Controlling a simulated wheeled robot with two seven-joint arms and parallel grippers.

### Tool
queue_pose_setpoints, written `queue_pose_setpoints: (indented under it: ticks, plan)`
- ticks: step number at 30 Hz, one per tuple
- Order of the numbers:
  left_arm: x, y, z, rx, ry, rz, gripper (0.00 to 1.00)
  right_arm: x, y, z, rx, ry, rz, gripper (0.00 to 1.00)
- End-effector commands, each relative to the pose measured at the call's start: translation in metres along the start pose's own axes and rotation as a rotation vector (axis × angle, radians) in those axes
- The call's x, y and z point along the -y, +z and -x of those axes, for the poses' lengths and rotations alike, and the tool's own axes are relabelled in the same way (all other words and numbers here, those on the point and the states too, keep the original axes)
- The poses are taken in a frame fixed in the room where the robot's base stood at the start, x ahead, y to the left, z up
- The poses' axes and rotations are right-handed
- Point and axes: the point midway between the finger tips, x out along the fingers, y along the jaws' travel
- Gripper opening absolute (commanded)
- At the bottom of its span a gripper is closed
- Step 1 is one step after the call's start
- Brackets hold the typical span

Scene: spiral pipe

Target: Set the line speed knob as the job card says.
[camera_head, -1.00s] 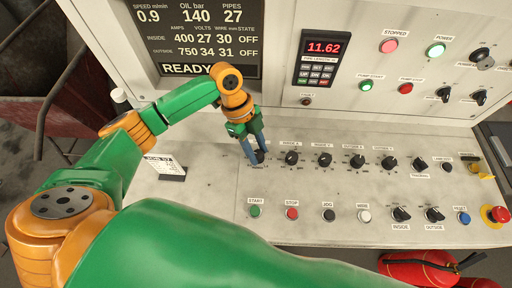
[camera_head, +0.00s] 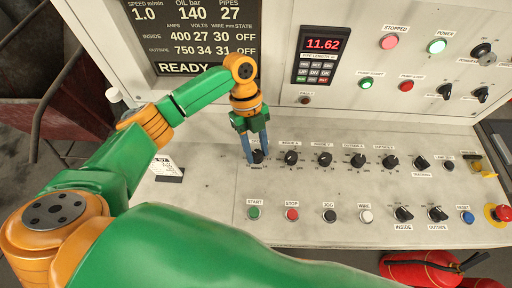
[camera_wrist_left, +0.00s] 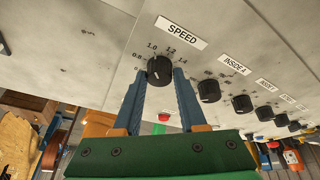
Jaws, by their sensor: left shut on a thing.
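The black speed knob (camera_head: 258,156) is at the left end of a row of knobs on the sloping desk. In the left wrist view the knob (camera_wrist_left: 159,70) sits below a SPEED label, with scale marks 0.8, 1.0, 1.2 and 1.4 around it. My left gripper (camera_head: 253,158) is shut on this knob, one blue finger on each side. The dark display (camera_head: 195,38) reads SPEED 1.0 m/min. The job card (camera_head: 166,164) stands on the desk left of the gripper; my arm partly covers it and its text is too small to read. My right gripper is out of view.
The INSIDE A knob (camera_head: 291,158) and several like it continue to the right. Push buttons such as green START (camera_head: 254,213) and red STOP (camera_head: 292,214) line the front. A red emergency button (camera_head: 502,213) is at the far right. A red length display (camera_head: 322,44) reads 11.62.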

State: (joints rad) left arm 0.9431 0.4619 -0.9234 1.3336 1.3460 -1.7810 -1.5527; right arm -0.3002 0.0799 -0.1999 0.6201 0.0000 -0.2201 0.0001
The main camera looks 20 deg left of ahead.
Motion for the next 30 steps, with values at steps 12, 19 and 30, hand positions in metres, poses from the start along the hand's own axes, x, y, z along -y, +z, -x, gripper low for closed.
queue_pose_setpoints:
  ticks: [12, 19, 30]
  plan:
    - [-0.001, 0.000, -0.002, -0.001, 0.004, 0.001, 0.71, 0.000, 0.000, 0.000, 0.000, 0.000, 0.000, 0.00]
    - [-0.001, 0.000, -0.001, 0.000, 0.002, 0.001, 0.71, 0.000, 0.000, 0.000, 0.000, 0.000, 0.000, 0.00]
    - [0.001, 0.001, 0.059, 0.002, -0.001, 0.002, 0.71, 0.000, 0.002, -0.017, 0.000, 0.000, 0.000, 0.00]
